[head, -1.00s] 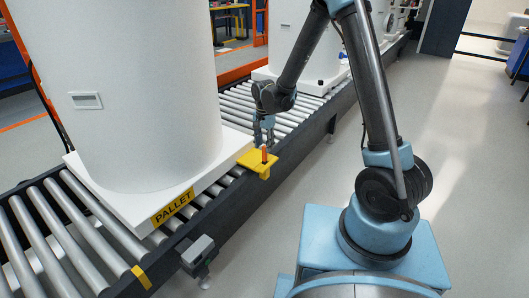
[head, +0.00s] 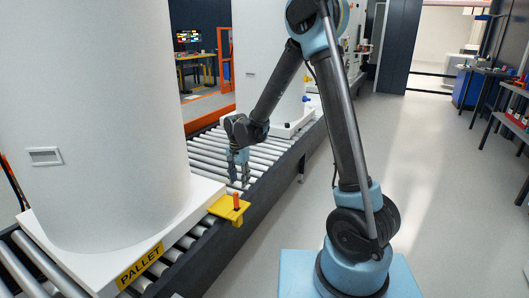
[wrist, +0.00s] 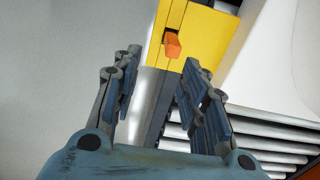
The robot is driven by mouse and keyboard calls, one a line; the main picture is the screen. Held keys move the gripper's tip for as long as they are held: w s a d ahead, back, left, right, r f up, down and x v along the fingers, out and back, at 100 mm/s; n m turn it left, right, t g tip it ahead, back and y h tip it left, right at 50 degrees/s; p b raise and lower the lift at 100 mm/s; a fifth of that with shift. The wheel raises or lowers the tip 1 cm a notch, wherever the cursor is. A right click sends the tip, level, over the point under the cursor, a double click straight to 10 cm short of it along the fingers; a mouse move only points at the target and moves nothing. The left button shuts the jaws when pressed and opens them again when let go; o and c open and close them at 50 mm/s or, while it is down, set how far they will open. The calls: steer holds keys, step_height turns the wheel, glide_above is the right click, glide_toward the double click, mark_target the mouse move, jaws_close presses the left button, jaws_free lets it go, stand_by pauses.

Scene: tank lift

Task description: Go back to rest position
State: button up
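My gripper (head: 238,166) hangs pointing down above the conveyor's near edge, just behind a yellow bracket (head: 229,208). In the wrist view my gripper (wrist: 157,75) has its two fingers apart with nothing between them. An orange peg (head: 236,201) stands up from the bracket. The bracket (wrist: 200,35) and the peg (wrist: 172,45) also show in the wrist view, beyond the fingertips and not touching them as far as I can see.
A large white tank (head: 95,110) stands on a white pallet board marked PALLET (head: 140,265) on the roller conveyor (head: 275,150). A second white tank (head: 265,60) stands farther back. The floor (head: 440,180) at the right is clear, with workbenches (head: 512,105) beyond.

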steer(key=s+d+r+n, duration=0.15)
steer(key=d+r, duration=0.25)
steer(key=d, duration=0.4)
steer(key=s+d+r+t, duration=0.1)
steer(key=s+d+r, duration=0.2)
steer(key=d+r, duration=0.3)
steer(key=s+d+r+n, duration=0.1)
steer(key=s+d+r, duration=0.15)
steer(key=d, duration=0.65)
steer(key=s+d+f+n+t, duration=0.1)
steer(key=s+d+f+n, duration=0.1)
steer(key=s+d, duration=1.3)
steer(key=shift+s+d+f, duration=0.3)
steer(key=shift+s+f, duration=0.3)
steer(key=shift+s, duration=0.15)
